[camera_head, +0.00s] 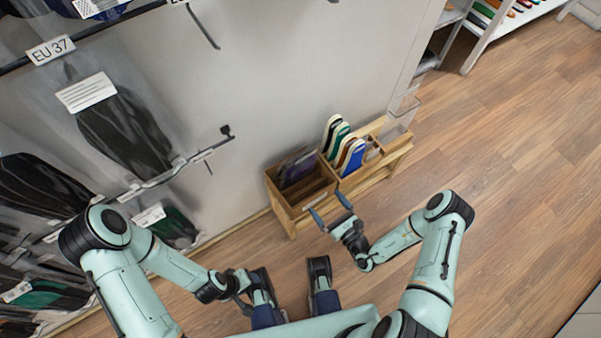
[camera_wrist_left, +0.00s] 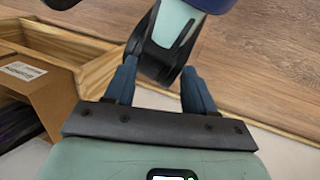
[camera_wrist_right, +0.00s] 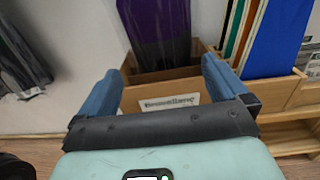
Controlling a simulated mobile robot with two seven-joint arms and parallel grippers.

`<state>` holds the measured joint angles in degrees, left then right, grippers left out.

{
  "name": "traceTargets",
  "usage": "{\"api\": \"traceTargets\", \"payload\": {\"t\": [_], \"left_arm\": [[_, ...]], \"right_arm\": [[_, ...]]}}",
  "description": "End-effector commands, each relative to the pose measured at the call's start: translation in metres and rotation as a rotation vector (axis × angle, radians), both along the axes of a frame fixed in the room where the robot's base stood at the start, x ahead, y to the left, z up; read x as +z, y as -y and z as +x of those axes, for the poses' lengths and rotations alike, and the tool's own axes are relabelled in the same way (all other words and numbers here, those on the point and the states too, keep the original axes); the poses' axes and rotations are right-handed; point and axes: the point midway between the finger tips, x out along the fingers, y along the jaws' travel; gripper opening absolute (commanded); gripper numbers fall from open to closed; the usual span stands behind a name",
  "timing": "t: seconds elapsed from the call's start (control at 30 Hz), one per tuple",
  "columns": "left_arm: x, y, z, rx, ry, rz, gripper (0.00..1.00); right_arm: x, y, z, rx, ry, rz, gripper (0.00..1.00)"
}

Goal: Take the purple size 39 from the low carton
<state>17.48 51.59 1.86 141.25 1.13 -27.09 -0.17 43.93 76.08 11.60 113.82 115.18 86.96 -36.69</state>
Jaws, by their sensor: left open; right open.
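The low carton (camera_head: 287,216) is an open brown box on a low wooden bench by the wall. A purple and dark insole (camera_head: 297,168) stands in it, leaning at the back. In the right wrist view the insole (camera_wrist_right: 160,25) rises above the carton's labelled front (camera_wrist_right: 170,102); its size is not readable. My right gripper (camera_head: 325,201) is open and empty at the carton's front right, and its fingers (camera_wrist_right: 160,65) frame the insole from a distance. My left gripper (camera_head: 241,279) is open and empty, lower and left of the carton; it shows in the left wrist view (camera_wrist_left: 158,68).
A wooden divided rack (camera_head: 366,160) with blue, green, orange and white insoles stands right of the carton on the bench (camera_head: 392,160). Packaged dark insoles (camera_head: 125,130) hang on wall hooks at left. Wooden floor (camera_head: 500,190) is clear at right.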

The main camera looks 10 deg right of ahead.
Motion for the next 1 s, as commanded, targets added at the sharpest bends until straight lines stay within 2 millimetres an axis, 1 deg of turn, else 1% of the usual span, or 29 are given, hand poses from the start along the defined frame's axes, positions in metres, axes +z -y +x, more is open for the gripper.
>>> {"api": "traceTargets", "payload": {"t": [0.03, 0.2, 0.3, 0.4, 0.57, 0.63, 0.8, 0.9, 1.0], "left_arm": [[-0.002, -0.001, 0.002, 0.003, 0.006, 0.002, 0.55], [-0.008, -0.004, 0.010, 0.011, 0.025, 0.012, 0.55], [-0.012, -0.006, 0.014, 0.015, 0.037, 0.017, 0.55], [-0.013, -0.008, 0.016, 0.018, 0.044, 0.021, 0.55], [-0.015, -0.009, 0.019, 0.021, 0.051, 0.023, 0.55], [-0.018, -0.010, 0.022, 0.023, 0.058, 0.027, 0.55], [-0.029, -0.016, 0.034, 0.038, 0.090, 0.043, 0.55], [-0.032, -0.019, 0.039, 0.043, 0.105, 0.050, 0.55], [-0.032, -0.020, 0.041, 0.045, 0.111, 0.052, 0.55]], "right_arm": [[0.001, -0.004, 0.009, 0.003, 0.004, 0.001, 1.00], [0.001, -0.018, 0.040, 0.006, 0.004, 0.001, 1.00], [0.000, -0.024, 0.055, 0.007, 0.002, 0.001, 1.00], [0.001, -0.028, 0.064, 0.007, 0.001, 0.003, 1.00], [0.000, -0.030, 0.070, 0.007, 0.000, 0.002, 1.00], [-0.001, -0.032, 0.076, 0.008, 0.001, 0.003, 1.00], [-0.004, -0.041, 0.100, 0.009, 0.003, 0.003, 1.00], [-0.003, -0.046, 0.112, 0.009, 0.001, 0.002, 1.00], [-0.002, -0.047, 0.117, 0.008, 0.001, 0.003, 1.00]]}}
